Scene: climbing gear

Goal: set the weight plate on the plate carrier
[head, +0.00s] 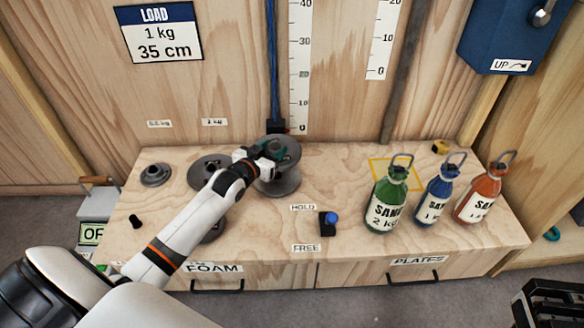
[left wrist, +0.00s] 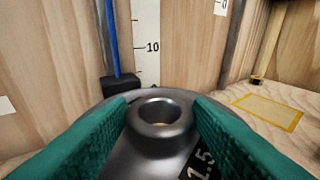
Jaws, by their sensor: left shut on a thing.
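The weight plate (head: 286,153) is a grey disc with a raised hub, marked 1.5. My left gripper (head: 272,150) is shut on it. In the left wrist view the plate (left wrist: 150,150) lies between the green fingers (left wrist: 160,125), its round centre hole facing up. Below it in the head view is a wider grey disc (head: 280,187), likely the plate carrier's base. The held plate and my gripper partly cover it, and I cannot tell whether the two touch. A blue cord (head: 272,60) runs down the wall to a black block (head: 276,127) just behind the plate.
Other grey plates (head: 155,174) lie left on the wooden bench, some partly behind my left arm. A blue-knobbed lever (head: 329,222) stands between HOLD and FREE labels. Green (head: 384,205), blue (head: 434,197) and orange (head: 478,197) sand bottles stand right, near a yellow outlined square (head: 374,163).

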